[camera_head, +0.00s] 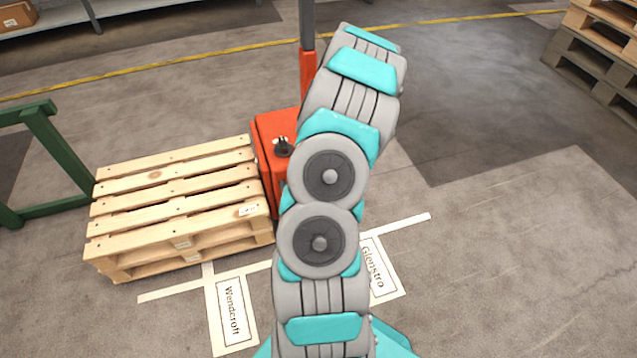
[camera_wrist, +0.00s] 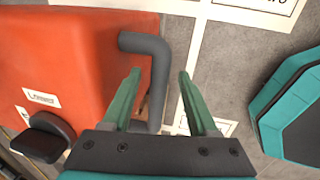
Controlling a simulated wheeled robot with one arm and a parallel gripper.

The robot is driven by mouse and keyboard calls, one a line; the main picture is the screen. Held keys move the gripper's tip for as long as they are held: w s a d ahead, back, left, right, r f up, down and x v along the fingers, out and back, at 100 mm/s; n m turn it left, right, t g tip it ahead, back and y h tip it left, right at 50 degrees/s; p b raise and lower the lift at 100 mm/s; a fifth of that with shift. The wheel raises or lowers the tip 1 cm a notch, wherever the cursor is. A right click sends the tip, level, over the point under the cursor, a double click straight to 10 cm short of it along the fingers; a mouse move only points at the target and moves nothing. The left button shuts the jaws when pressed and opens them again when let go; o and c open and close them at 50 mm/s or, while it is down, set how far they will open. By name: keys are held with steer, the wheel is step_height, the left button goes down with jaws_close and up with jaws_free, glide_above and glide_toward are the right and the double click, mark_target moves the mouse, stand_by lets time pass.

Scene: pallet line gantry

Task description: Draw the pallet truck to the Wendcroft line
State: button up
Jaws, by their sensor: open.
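The orange pallet truck (camera_head: 275,140) stands in the middle of the head view, with a wooden pallet (camera_head: 175,205) at its left side. My arm hides part of the truck. In the wrist view the truck's orange body (camera_wrist: 85,70) fills the left, and a dark grey bent handle (camera_wrist: 158,75) comes out of it. My gripper (camera_wrist: 160,80) is open, with its green fingers on either side of the handle. I cannot tell whether they touch it. The Wendcroft floor label (camera_head: 232,312) lies by a white line in front of the pallet.
A second floor label, partly hidden and reading "Glenstro" (camera_head: 378,270), lies right of the Wendcroft one. A green frame (camera_head: 50,150) stands at the left. Stacked pallets (camera_head: 590,55) stand at the far right. A shelf with a carton (camera_head: 17,14) is at the back left. The right floor is clear.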

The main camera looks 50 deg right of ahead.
step_height(320, 180, up, 8)
steer(key=s, duration=0.1)
steer(key=shift+a+f, duration=0.2)
steer(key=shift+a, duration=0.2)
steer(key=shift+s, duration=0.1)
